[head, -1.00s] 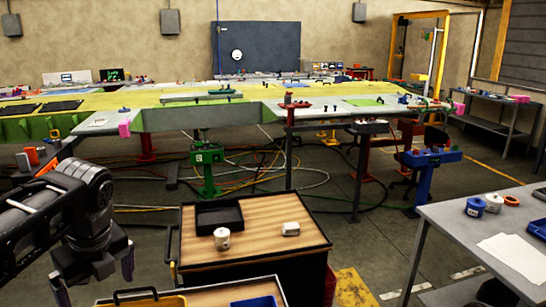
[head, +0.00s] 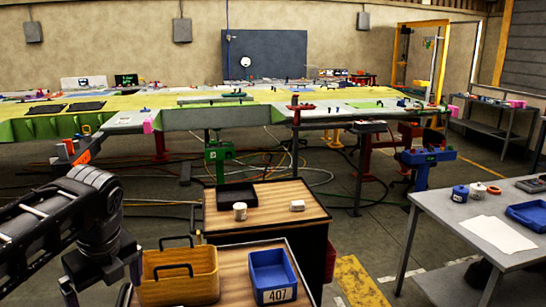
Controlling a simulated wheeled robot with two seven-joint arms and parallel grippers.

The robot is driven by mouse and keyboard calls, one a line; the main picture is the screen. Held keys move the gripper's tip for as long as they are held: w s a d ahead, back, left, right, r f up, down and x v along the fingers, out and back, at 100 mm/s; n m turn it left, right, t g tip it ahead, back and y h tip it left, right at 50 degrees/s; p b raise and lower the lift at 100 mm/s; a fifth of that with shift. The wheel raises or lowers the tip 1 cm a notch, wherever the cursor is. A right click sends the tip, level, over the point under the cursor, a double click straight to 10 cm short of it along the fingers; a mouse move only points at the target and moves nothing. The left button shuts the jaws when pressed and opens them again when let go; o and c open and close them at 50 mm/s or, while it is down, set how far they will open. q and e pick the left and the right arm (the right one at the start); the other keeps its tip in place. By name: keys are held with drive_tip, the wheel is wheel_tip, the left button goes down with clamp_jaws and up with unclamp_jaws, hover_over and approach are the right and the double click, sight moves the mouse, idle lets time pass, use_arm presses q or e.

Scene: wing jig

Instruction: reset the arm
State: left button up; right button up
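My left arm comes in from the left in the head view, bent at a dark joint. My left gripper (head: 103,288) points down at the lower left, beside a yellow tote. Its two fingers stand well apart with nothing seen between them; the tips are near the bottom edge. My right gripper is not in view, though a dark part shows at the lower right edge.
A yellow tote (head: 203,284) and a blue bin (head: 272,270) marked 407 stand on a near cart. Behind is a wooden-topped cart (head: 270,205) with a black tray (head: 237,195) and two small white items. A grey table (head: 455,228) stands right.

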use_arm(q)
drive_tip(key=w+d+f+n+h, duration=0.25)
drive_tip(key=d+f, duration=0.25)
drive_tip(key=f, duration=0.4)
drive_tip(key=w+d+f+n+h, duration=0.1)
drive_tip(key=w+d+f+n, duration=0.2)
drive_tip(key=f, duration=0.6)
drive_tip(key=s+d+f+n+g+h+b, duration=0.1)
drive_tip(key=d+f+n, duration=0.2)
drive_tip(key=d+f, duration=0.4)
drive_tip(key=s+d+f+n+h, duration=0.15)
drive_tip(key=d+f, duration=0.25)
drive_tip(key=f, duration=0.5)
drive_tip(key=s+d+f+n, duration=0.4)
drive_tip(key=s+f+n, duration=0.4)
drive_tip(key=s, duration=0.1)
drive_tip(key=s+d+f+n+b, duration=0.1)
drive_tip(key=s+d+f+n, duration=0.3)
drive_tip(key=s+f+n, duration=0.4)
drive_tip(key=shift+s+f+h, duration=0.4)
drive_tip(key=shift+s+f, duration=0.35)
drive_tip(key=shift+f, duration=0.05)
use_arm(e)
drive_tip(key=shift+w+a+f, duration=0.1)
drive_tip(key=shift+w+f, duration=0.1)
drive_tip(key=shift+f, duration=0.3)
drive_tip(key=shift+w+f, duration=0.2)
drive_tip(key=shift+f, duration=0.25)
